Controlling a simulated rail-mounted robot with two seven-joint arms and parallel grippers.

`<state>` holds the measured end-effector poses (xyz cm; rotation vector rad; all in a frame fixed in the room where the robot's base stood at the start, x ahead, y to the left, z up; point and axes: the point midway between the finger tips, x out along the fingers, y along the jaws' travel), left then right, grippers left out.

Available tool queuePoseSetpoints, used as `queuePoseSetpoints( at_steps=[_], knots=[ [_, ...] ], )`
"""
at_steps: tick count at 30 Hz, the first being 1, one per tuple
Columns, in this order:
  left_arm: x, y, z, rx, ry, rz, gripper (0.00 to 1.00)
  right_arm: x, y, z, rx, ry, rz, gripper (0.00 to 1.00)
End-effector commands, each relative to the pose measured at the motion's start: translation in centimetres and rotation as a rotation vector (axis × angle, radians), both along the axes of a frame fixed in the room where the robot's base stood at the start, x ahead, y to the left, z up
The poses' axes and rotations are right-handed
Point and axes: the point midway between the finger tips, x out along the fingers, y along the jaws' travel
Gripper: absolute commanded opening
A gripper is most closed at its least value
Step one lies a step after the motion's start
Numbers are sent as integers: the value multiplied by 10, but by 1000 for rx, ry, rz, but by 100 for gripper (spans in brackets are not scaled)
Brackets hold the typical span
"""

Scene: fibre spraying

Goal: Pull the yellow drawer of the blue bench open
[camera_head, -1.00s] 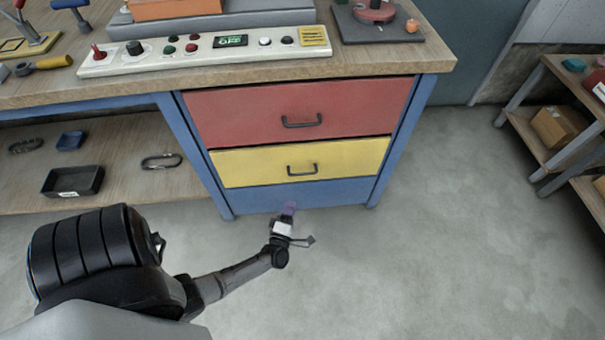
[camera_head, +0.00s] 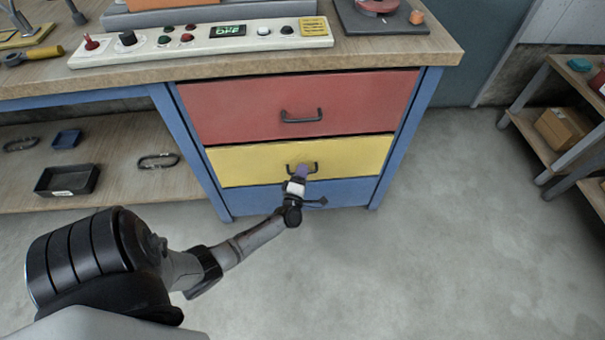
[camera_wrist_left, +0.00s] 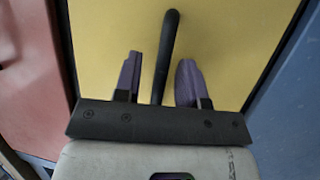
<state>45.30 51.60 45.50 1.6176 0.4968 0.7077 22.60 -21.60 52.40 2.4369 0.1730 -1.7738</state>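The yellow drawer (camera_head: 350,157) is the middle front of the blue bench (camera_head: 401,135), below a red drawer. It looks closed. Its dark bar handle (camera_head: 314,167) is partly covered by my left gripper (camera_head: 301,173) in the head view. In the left wrist view, the yellow front (camera_wrist_left: 215,38) fills most of the picture. The handle (camera_wrist_left: 168,50) runs between the two purple fingers of my left gripper (camera_wrist_left: 161,80). The fingers are apart, with a gap on each side of the handle, so the gripper is open around it. My right gripper is not in view.
The red drawer (camera_head: 360,100) with its own handle is above, and a blue panel (camera_head: 340,192) is below. A control panel (camera_head: 200,43) sits on the bench top. A shelf with a cardboard box (camera_head: 562,128) stands at the right. The floor (camera_head: 430,250) before the bench is clear.

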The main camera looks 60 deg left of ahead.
Motion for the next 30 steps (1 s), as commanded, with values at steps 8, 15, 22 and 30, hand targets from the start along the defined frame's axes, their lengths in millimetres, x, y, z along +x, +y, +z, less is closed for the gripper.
queuePoseSetpoints(
  at_steps=[8,15,22,30],
  knots=[
    [2,2,1,-1,1,0,37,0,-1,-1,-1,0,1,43],
    [2,2,1,0,0,0,24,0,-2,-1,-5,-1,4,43],
    [2,2,0,-1,-1,0,2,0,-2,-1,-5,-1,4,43],
    [2,2,1,-1,-1,0,0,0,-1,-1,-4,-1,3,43]
  ],
)
